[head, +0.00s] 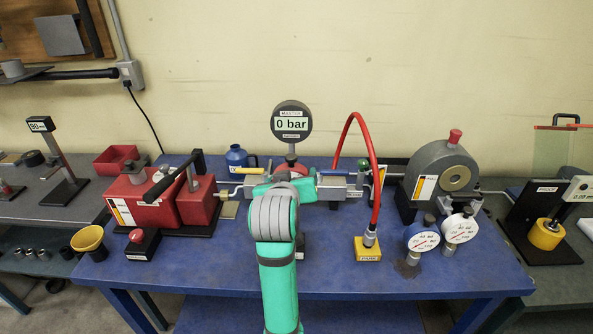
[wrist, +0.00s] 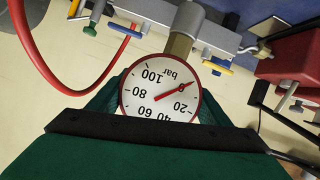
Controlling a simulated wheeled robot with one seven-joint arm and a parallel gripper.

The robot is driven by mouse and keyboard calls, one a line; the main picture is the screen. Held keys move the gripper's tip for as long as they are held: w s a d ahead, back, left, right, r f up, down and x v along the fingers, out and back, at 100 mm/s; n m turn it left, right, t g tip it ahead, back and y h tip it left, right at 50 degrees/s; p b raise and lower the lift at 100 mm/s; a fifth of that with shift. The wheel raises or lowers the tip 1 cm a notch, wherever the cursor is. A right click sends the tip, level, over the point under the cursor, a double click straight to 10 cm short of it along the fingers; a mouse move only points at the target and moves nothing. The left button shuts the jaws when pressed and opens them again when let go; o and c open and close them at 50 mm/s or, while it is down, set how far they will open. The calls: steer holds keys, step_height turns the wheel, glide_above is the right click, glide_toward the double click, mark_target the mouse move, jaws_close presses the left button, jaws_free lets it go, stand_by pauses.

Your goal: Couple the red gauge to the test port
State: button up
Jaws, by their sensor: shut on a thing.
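The red gauge (wrist: 160,90) has a white dial with a red rim and shows upside down in the wrist view. Its red needle lies by the 0 mark. My gripper (wrist: 160,112) is shut on it, with dark green fingers on both sides. The gauge's brass stem (wrist: 178,46) meets a metal fitting (wrist: 187,20) on the grey manifold (wrist: 222,38), likely the test port. I cannot tell whether it is seated or only touching. In the head view my gripper (head: 284,180) is at the manifold (head: 338,190), and my arm hides most of the gauge.
The master gauge (head: 291,122) stands behind, reading 0 bar. A red pump (head: 150,202) is left. A red hose (head: 374,165) arches to a yellow block (head: 368,250) on the right. Blue (head: 422,237) and white (head: 460,229) gauges stand front right. The blue bench front (head: 220,272) is clear.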

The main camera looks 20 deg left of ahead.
steer(key=shift+d+r, duration=0.1)
steer(key=shift+s, duration=0.1)
steer(key=shift+f, duration=2.9)
steer(key=shift+s+d, duration=0.1)
steer(key=shift+d, duration=0.05)
steer(key=shift+f, duration=1.75)
stand_by(1.5)
